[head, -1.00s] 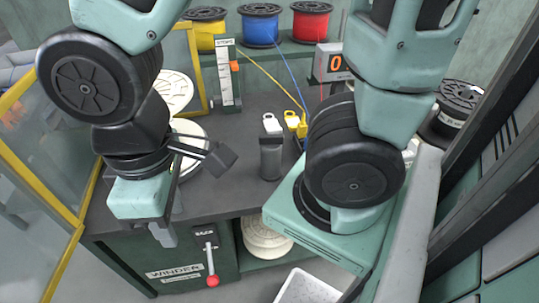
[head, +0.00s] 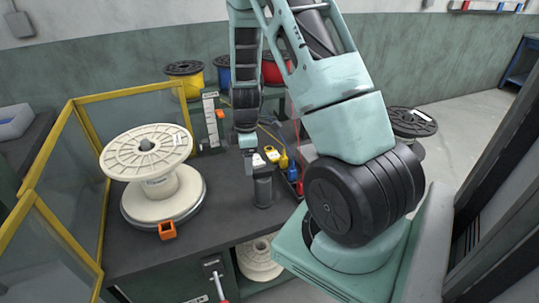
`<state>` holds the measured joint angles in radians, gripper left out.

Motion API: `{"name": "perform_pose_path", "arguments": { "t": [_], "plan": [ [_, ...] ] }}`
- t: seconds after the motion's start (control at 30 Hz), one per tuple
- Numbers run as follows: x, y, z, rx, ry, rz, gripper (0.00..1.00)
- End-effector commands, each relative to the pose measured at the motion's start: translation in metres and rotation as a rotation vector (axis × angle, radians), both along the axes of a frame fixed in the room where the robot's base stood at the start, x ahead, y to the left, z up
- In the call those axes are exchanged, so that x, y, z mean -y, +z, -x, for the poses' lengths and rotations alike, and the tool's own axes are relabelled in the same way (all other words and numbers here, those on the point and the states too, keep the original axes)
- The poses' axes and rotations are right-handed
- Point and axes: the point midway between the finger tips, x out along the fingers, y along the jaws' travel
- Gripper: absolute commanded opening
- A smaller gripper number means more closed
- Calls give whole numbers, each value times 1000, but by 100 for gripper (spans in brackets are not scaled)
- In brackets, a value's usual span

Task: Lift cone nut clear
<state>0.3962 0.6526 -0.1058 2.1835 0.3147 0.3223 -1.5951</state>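A large cream spool (head: 157,189) stands upright on a round plate (head: 193,211) on the dark bench. A small dark cone-shaped piece, which looks like the cone nut (head: 147,144), sits at the middle of the spool's top flange. My gripper (head: 248,170) is at the back middle of the bench, to the right of the spool and well apart from the cone nut. It is small and partly hidden by clutter, so I cannot tell whether its fingers are open or shut.
A dark upright post (head: 263,188) stands near the bench's front edge. Yellow-framed clear guards (head: 62,150) close off the left side. Yellow (head: 184,78), blue (head: 225,72) and red (head: 276,69) spools stand behind. An orange square piece (head: 167,230) is by the spool's plate.

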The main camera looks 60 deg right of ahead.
Motion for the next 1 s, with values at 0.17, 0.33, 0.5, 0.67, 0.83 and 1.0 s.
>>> {"name": "perform_pose_path", "arguments": {
  "t": [0.17, 0.33, 0.5, 0.67, 0.83, 1.0],
  "plan": [
    [40, -11, 16, -16, 23, 26, 73],
    [44, -23, 17, -18, 31, 31, 73],
    [44, -44, 17, -17, 31, 31, 73],
    [43, -64, 17, -17, 32, 30, 73],
    [43, -78, 17, -16, 32, 30, 73],
    [43, -83, 17, -16, 30, 30, 73]
  ]
}}
